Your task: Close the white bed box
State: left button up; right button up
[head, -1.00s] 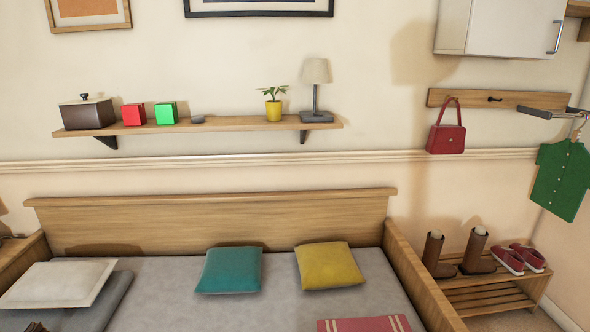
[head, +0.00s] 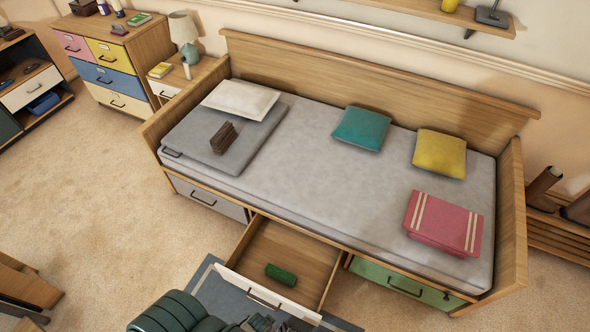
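The white bed box (head: 272,292) is pulled out from under the middle of the bed. It has a white front with a dark handle and a wooden inside. A dark green roll (head: 281,274) lies in it. Small dark parts (head: 262,323) at the bottom edge, just in front of the box's front, look like my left gripper. They are cut off by the frame, and I cannot tell whether the fingers are open or touch the box. My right gripper is not seen.
The bed (head: 330,190) holds pillows, a folded red blanket (head: 443,222) and a dark brown object. A grey box (head: 208,199) and a green box (head: 405,283) sit under it on either side. A dark ribbed object (head: 172,313) stands at the bottom. Carpet at left is clear.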

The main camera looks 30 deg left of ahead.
aim_at(315, 262)
jog(key=k+l+u, duration=0.15)
jog(key=k+u, duration=0.95)
jog(key=k+j, duration=0.05)
jog(key=k, duration=0.05)
